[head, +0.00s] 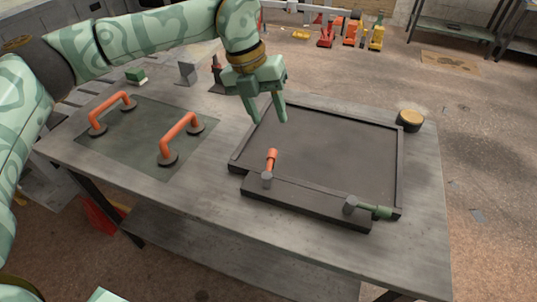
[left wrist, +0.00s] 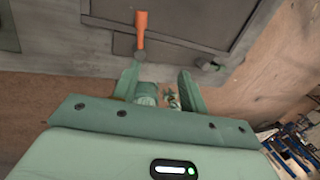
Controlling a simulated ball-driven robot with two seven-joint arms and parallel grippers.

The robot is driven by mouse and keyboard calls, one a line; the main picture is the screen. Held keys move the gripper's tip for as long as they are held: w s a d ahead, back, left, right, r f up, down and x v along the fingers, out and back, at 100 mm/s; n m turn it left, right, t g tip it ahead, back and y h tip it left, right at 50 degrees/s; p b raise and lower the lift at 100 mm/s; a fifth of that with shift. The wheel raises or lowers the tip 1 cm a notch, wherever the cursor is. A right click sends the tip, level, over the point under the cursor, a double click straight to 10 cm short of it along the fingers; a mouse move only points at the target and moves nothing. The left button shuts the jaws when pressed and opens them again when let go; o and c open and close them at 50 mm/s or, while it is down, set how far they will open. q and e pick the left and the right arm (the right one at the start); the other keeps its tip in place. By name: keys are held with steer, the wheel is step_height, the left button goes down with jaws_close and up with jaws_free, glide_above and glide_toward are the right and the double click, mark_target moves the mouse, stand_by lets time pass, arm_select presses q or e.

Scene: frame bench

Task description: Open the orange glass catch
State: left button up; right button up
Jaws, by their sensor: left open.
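The orange catch (head: 271,160) sits on the front ledge of the dark frame (head: 398,170), left of the ledge's middle. Its grey pivot is on the ledge and its orange handle points inward over the frame's edge. It also shows in the left wrist view (left wrist: 141,25), beyond the fingers. A green catch (head: 380,212) at the ledge's right end lies pointing right. My left gripper (head: 267,119) is open and empty, above the frame's far-left part, apart from the orange catch.
A dark glass pane (head: 140,145) with two orange-handled suction lifters lies on the bench's left. A grey block (head: 187,73) and a small green block (head: 136,75) stand behind it. A round tan-topped object (head: 410,118) is at the right. The frame's inside is clear.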

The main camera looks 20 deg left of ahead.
arm_select(q)
steer(key=a+r+y, duration=0.1)
steer(key=a, duration=0.2)
steer(key=n+b, duration=0.1)
steer(key=b, duration=0.3)
glide_toward(270, 160)
steer(key=x, duration=0.8)
steer(key=shift+f, duration=0.3)
jaws_close()
